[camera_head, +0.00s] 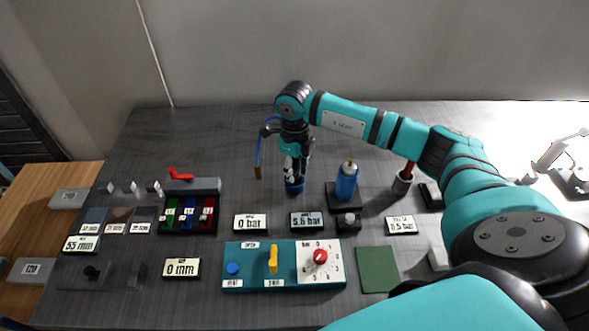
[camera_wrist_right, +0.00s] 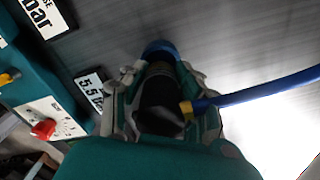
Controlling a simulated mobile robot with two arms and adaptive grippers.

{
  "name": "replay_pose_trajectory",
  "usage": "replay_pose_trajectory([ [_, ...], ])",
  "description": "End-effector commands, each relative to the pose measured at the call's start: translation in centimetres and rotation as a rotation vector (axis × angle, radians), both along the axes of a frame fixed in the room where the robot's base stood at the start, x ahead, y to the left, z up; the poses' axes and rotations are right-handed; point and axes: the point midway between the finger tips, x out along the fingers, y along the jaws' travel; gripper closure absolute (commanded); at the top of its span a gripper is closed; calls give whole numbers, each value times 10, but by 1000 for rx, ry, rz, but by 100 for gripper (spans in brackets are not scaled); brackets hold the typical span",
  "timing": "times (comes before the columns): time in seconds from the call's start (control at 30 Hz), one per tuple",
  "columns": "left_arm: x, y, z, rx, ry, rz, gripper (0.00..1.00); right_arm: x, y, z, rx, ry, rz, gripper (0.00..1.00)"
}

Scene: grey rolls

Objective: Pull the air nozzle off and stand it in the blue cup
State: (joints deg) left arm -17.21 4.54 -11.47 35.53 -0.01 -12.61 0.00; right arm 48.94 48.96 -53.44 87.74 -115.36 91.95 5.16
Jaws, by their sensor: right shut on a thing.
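My right gripper (camera_head: 296,171) points down over the blue cup (camera_head: 294,187), behind the displays. In the wrist view the gripper (camera_wrist_right: 163,88) is shut on a dark piece, taken to be the air nozzle (camera_wrist_right: 158,100); fingers hide much of it. The blue cup's rim (camera_wrist_right: 160,46) shows just past the fingertips. Whether the nozzle touches the cup's bottom cannot be told. A blue hose (camera_wrist_right: 262,93) with a brass end lies beside the gripper; in the head view the hose (camera_head: 258,153) hangs to its left. My left gripper is not in view.
A blue bottle (camera_head: 346,182) on a dark stand is right of the cup, and a grey cup with a red-handled tool (camera_head: 402,183) farther right. Displays and a teal control panel (camera_head: 243,277) are in front. The table behind and left of the cup is clear.

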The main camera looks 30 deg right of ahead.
Motion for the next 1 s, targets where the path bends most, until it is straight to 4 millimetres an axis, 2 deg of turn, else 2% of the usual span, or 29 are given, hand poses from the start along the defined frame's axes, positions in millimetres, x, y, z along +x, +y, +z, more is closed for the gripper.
replay_pose_trajectory([
  [0.27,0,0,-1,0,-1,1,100,0,0,-2,0,-1,0,100],
  [0.77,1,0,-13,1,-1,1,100,0,0,-17,0,-1,0,100],
  [1.0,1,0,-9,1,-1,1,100,0,0,-11,0,-1,0,100],
])
